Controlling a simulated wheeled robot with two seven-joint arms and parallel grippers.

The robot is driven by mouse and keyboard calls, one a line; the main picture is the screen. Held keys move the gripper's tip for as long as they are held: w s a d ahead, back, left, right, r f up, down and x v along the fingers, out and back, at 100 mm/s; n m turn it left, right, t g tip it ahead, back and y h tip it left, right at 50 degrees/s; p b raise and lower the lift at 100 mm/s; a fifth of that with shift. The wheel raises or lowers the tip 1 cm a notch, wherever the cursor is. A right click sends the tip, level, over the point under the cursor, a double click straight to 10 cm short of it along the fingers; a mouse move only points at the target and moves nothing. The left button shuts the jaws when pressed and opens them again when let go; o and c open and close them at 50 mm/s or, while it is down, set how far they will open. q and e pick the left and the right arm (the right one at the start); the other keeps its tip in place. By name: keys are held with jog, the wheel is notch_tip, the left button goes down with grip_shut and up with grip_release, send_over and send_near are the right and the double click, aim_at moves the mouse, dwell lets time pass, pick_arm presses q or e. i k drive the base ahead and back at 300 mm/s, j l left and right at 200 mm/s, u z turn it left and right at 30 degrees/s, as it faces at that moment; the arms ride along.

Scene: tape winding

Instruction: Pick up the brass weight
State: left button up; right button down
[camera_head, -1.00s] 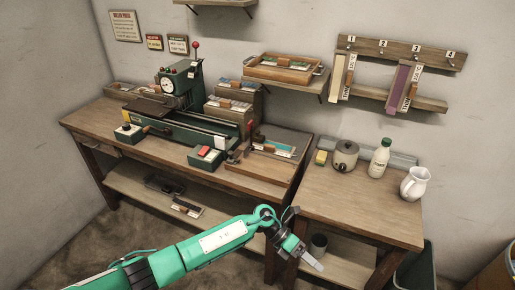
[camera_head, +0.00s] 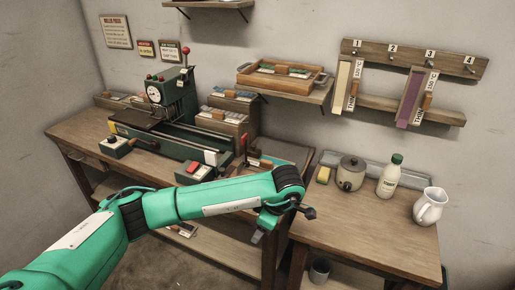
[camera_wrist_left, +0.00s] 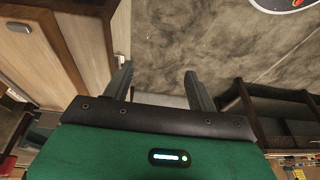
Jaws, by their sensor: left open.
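I cannot make out a brass weight in either view. My left gripper (camera_wrist_left: 158,68) is open in the left wrist view, with two dark fingers apart and nothing between them. Bare grey floor or wall shows beyond the fingertips. In the head view my left arm reaches in from the left across the front of the long bench. My right gripper is in neither view.
The long bench (camera_head: 75,132) carries a green winding machine (camera_head: 175,100) with a dial. A wall shelf (camera_head: 310,95) holds a wooden tray.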

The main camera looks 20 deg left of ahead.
aim_at(253, 152)
jog(key=i, duration=1.15)
